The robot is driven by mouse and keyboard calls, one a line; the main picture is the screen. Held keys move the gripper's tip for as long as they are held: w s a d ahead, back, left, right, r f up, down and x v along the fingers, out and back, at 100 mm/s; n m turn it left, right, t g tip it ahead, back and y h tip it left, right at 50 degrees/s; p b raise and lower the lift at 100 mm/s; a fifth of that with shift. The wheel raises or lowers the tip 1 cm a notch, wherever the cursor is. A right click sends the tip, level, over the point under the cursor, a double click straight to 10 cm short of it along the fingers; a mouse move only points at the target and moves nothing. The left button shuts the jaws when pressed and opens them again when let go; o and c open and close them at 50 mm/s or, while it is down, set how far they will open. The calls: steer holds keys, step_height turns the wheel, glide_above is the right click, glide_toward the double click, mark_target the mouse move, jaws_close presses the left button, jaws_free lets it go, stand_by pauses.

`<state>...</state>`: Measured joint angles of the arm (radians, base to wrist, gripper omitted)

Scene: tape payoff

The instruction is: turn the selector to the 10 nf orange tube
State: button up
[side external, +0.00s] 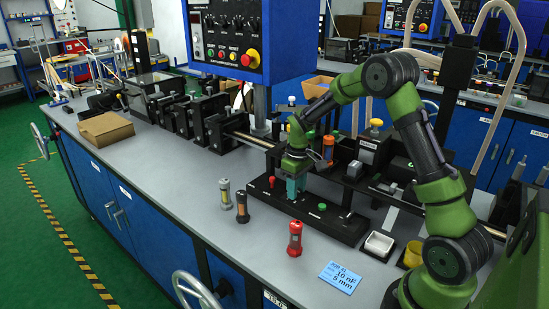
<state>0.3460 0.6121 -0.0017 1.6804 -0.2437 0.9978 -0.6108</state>
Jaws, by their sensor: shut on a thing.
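My gripper (293,188) points down over a long black base plate (340,228) in the middle of the bench. Its teal fingers are shut on what looks like the selector's knob, which they mostly hide, so I cannot read its setting. A tube with an orange body (328,149) stands upright behind the gripper, on the black machine. A blue card (340,277) at the front of the bench reads "10 nF" and "5 mm".
A red knob (272,182) and a green button (322,206) flank my gripper on the plate. A tan tube (225,194), a dark brown tube (242,207) and a red tube (295,239) stand in front. A white tray (378,246) sits right.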

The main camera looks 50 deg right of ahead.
steer(key=shift+r+n, duration=0.1)
steer(key=shift+n, duration=0.9)
steer(key=o, duration=1)
steer(key=shift+o, duration=0.2)
step_height(320, 180, up, 17)
steer(key=shift+d, duration=0.15)
